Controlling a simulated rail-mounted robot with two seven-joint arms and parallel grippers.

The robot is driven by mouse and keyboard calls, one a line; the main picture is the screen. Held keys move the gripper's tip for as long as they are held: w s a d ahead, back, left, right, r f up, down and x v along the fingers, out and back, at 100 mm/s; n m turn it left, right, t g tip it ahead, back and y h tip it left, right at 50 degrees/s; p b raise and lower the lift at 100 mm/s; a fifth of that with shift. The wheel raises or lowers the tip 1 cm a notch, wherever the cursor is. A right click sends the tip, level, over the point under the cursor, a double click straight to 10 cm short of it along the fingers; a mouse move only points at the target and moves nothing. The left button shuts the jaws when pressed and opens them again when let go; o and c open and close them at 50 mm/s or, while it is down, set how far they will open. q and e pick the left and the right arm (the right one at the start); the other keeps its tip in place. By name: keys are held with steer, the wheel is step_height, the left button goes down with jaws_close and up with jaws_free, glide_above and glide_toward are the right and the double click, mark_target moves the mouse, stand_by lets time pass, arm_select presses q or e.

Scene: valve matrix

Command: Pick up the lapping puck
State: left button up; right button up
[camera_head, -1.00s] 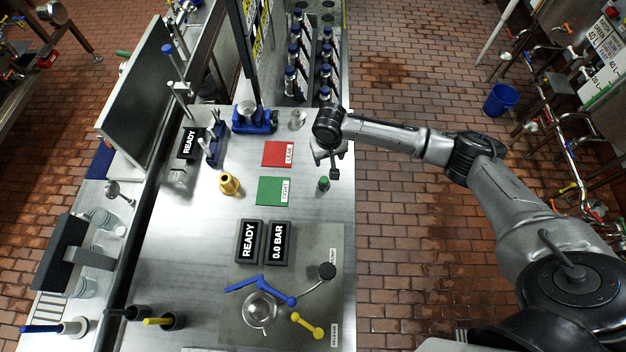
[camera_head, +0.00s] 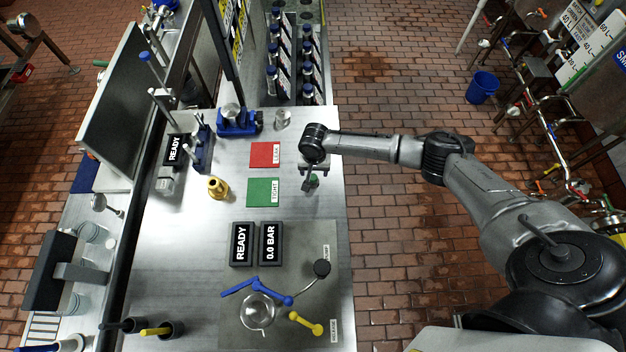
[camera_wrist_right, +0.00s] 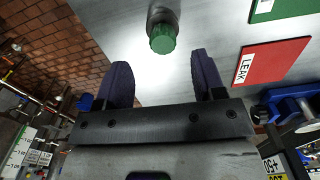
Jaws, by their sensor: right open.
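The likely lapping puck (camera_wrist_right: 163,38), a small grey metal piece with a ribbed green end, stands on the steel bench in the right wrist view. In the head view it is mostly hidden by my right gripper (camera_head: 311,180). My right gripper also shows in the wrist view (camera_wrist_right: 160,72). Its two dark fingers are apart and empty. The puck lies just beyond the fingertips, roughly in line with the gap between them, and is not held. My left gripper is not in view.
A green TIGHT pad (camera_head: 263,192) and a red LEAK pad (camera_head: 264,154) lie left of the gripper. A brass fitting (camera_head: 217,187) stands farther left. A blue vise (camera_head: 238,122) and a metal cylinder (camera_head: 282,120) are behind. The bench's right edge is close.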

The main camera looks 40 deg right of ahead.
mark_target(313, 177)
steer(key=shift+w+a+f, duration=0.1)
steer(key=shift+w+f, duration=0.05)
steer(key=shift+f, duration=2.55)
steer(key=shift+c, duration=0.4)
steer(key=c, duration=1)
steer(key=shift+r, duration=0.45)
steer(key=r, duration=0.2)
steer(key=s+r, duration=0.1)
steer(key=r, duration=0.1)
steer(key=shift+d, duration=0.3)
steer(key=s+d+r, duration=0.1)
steer(key=s+r, duration=0.1)
steer(key=s, duration=0.1)
steer(key=s+d+r, duration=0.2)
steer(key=s, duration=0.1)
steer(key=s+d+r, duration=0.1)
steer(key=s+r, duration=0.1)
steer(key=s, duration=0.1)
steer(key=shift+s+d+r, duration=0.1)
steer(key=shift+s+d, duration=0.15)
steer(key=shift+d, duration=0.1)
